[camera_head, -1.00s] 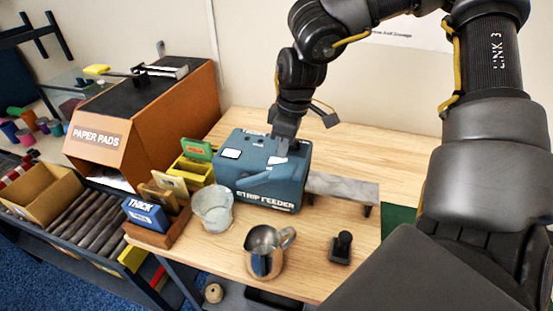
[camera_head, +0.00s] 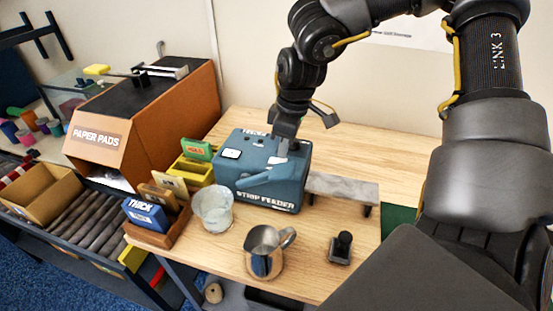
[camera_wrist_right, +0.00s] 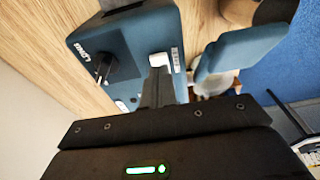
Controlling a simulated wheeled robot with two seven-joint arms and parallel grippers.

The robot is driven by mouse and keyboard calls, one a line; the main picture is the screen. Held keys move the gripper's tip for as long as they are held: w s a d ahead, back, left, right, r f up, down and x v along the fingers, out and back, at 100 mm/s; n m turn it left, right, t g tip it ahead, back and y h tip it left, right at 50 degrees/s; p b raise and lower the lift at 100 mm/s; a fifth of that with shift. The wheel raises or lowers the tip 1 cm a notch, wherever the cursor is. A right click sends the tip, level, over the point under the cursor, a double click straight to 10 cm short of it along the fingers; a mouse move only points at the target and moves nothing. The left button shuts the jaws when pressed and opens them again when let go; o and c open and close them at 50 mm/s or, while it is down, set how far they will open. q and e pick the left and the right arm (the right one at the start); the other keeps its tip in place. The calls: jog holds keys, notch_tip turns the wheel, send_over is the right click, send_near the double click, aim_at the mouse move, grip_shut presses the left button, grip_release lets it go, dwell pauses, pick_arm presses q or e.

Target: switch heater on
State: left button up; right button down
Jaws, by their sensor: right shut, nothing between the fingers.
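The blue strip feeder box (camera_head: 262,172) stands on the wooden table; no part of it that I can read is marked as a heater. My right gripper (camera_head: 281,150) is shut and empty, pointing down at the box's top near its back right. In the right wrist view its closed fingers (camera_wrist_right: 157,82) reach a small white switch-like piece (camera_wrist_right: 158,60) on the box (camera_wrist_right: 110,42). I cannot tell whether they touch it or which way it is set. My left gripper is not in view.
A clear cup (camera_head: 213,210), a metal pitcher (camera_head: 264,254) and a black stamp-like piece (camera_head: 341,247) stand in front of the feeder. Card holders (camera_head: 163,205) and an orange paper pads box (camera_head: 150,125) are left. The table (camera_head: 400,160) behind right is bare.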

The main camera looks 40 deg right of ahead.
jog(key=shift+f+b, duration=0.95)
jog(key=shift+b, duration=0.1)
dwell(0.6)
jog(key=shift+r, duration=0.1)
jog(key=shift+r+p, duration=1.6)
jog(key=shift+r, duration=1.85)
